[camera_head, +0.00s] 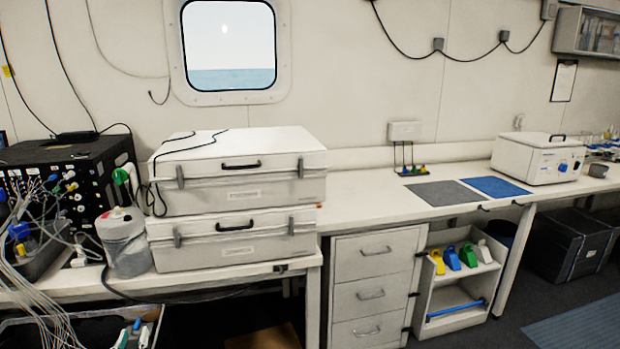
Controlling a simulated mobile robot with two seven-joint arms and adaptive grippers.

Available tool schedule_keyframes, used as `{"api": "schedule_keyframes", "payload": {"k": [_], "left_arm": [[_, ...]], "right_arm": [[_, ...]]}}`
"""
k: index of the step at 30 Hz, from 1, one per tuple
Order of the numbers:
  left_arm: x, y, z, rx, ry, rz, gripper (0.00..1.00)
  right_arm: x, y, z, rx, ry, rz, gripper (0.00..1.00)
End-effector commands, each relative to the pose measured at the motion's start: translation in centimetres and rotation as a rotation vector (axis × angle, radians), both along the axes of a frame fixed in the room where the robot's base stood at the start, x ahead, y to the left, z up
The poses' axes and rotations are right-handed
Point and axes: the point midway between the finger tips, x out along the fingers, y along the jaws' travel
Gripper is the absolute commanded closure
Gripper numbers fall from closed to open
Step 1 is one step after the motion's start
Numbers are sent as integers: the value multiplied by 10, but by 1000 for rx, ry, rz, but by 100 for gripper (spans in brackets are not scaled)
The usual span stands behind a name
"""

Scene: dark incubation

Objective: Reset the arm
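No arm and no gripper of mine can be made out in the head view. The worktop (365,212) runs along the wall. Two stacked white cases with dark handles stand on its left part, the upper case (240,190) on the lower case (232,252). Both look closed. A grey container (124,243) stands at their left. A blue mat (497,187) and a grey mat (444,193) lie flat and bare on the right part.
A black device (72,165) with many cables fills the left end. A white lidded box (538,158) stands at the right. Below are a drawer unit (372,290) and a shelf cart (463,300) with coloured items. A dark crate (575,245) sits on the floor, right.

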Motion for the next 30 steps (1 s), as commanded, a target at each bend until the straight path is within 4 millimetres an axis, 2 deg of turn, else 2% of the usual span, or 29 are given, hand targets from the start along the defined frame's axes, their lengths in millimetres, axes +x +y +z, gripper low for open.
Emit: {"api": "schedule_keyframes", "payload": {"k": [1,2,3,11,14,19,21,24,28,29,30], "left_arm": [[0,0,0,0,0,0,73],[-3,-11,-2,58,13,-26,73],[-7,-29,-4,164,32,-69,73],[-43,-129,-21,866,115,-299,73],[-66,-173,-39,1218,144,-394,73],[-118,-238,-85,1927,178,-559,73],[-142,-255,-108,2225,183,-629,73],[-174,-267,-139,2620,178,-730,73],[-207,-267,-169,3013,155,-856,73],[-212,-265,-173,-2955,-142,844,73],[-219,-263,-178,-2879,-126,829,73]], "right_arm": [[1,0,1,1,-2,0,71],[1,0,1,0,-2,-1,71],[1,0,1,0,-2,-1,71],[7,3,5,7,-12,-3,71],[10,4,8,11,-19,-4,71],[7,4,6,10,-14,-4,71],[6,3,5,9,-13,-4,71],[6,3,5,7,-12,-3,71],[4,1,3,4,-8,-1,71],[4,1,3,3,-8,0,71],[4,1,2,2,-7,0,71]]}}
